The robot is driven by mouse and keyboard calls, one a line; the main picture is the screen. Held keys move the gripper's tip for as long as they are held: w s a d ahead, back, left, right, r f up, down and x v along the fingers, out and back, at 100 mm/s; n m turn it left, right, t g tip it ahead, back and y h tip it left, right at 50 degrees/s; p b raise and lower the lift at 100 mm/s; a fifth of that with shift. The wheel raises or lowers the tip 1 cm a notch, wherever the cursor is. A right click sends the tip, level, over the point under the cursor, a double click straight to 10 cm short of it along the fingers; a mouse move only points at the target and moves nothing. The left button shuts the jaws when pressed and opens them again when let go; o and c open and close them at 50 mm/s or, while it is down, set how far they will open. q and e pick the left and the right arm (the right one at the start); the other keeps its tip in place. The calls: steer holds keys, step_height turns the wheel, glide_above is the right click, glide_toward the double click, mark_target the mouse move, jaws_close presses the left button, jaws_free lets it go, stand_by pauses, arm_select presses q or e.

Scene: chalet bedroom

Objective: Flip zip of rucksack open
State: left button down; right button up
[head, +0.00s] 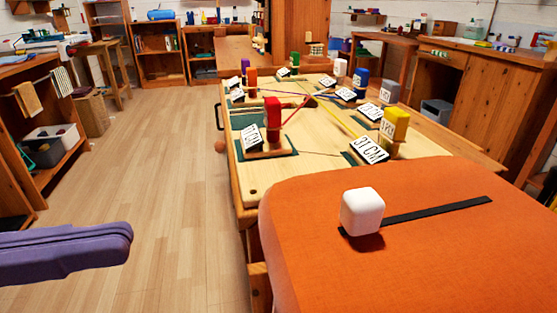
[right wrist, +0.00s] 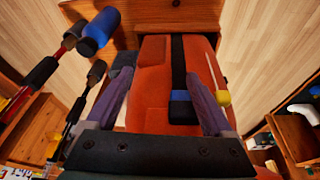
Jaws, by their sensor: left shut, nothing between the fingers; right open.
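The orange rucksack (head: 310,265) fills the lower right of the head view. A black zip strip (head: 440,210) runs across its top, with a rounded white cube (head: 362,212) at its left end. My left gripper (head: 124,245), purple, is shut and empty at the lower left, over the floor and well apart from the rucksack. In the right wrist view, my right gripper (right wrist: 160,76) is open, its purple fingers either side of an orange surface (right wrist: 153,75).
A wooden table (head: 315,180) behind the rucksack holds several coloured blocks and label cards, such as a red block (head: 272,117). In the right wrist view, a yellow knob (right wrist: 222,98) on a thin rod is close to one finger. Clear floor (head: 155,170) lies left of the table.

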mark_target(346, 213)
arm_select(q)
steer(key=shift+s+d, duration=0.15)
steer(key=p+x, duration=0.2)
steer(key=x, duration=1.1)
steer(key=shift+d, duration=0.4)
steer(key=shift+d+f, duration=0.1)
steer(key=shift+d, duration=0.15)
steer(key=x, duration=0.4)
steer(key=shift+a+b, duration=0.1)
steer(key=shift+b, duration=0.3)
steer(key=shift+a, duration=0.1)
